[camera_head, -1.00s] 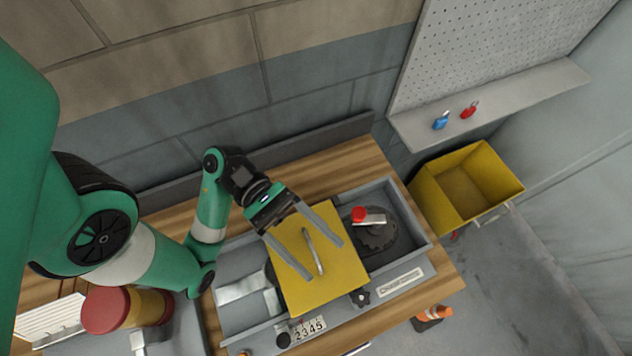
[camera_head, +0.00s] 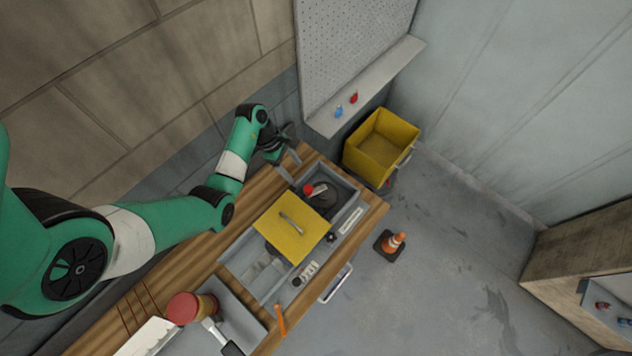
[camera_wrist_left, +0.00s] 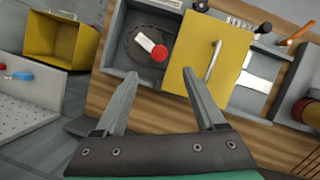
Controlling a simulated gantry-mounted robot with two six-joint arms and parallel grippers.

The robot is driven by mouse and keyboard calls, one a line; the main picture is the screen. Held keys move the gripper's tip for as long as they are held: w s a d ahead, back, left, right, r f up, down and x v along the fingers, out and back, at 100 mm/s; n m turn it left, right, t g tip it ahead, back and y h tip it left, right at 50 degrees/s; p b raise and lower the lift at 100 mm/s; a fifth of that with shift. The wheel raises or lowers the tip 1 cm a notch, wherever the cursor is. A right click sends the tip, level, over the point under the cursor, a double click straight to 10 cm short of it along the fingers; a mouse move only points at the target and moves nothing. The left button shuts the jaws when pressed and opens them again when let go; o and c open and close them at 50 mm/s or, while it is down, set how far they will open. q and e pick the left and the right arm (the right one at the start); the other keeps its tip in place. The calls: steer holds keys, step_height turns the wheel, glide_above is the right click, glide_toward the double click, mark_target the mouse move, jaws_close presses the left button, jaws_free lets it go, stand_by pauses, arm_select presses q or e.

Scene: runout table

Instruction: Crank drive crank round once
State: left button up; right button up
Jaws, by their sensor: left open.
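The drive crank (camera_head: 318,190) is a pale arm with a red knob (camera_head: 308,189), set on a dark round disc in the right compartment of a grey tray. It also shows in the left wrist view (camera_wrist_left: 146,42), with the red knob (camera_wrist_left: 159,54) at its end nearest my gripper. My left gripper (camera_head: 293,168) is open and empty, at the tray's back edge near the crank. In the left wrist view its fingertips (camera_wrist_left: 159,75) point toward the knob, with a visible gap. My right gripper is in neither view.
A yellow plate with a handle (camera_head: 291,227) covers the tray's middle, beside the crank. A yellow bin (camera_head: 382,147) stands past the bench's right end. A pegboard shelf (camera_head: 362,88) holds blue and red padlocks. An orange cone (camera_head: 393,243) stands on the floor.

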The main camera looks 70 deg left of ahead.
mark_target(308, 188)
arm_select(q)
steer(key=b+x, duration=0.2)
steer(key=x, duration=0.9)
steer(key=shift+f+b, duration=0.35)
steer(key=shift+f, duration=0.05)
jaws_close()
stand_by(0.8)
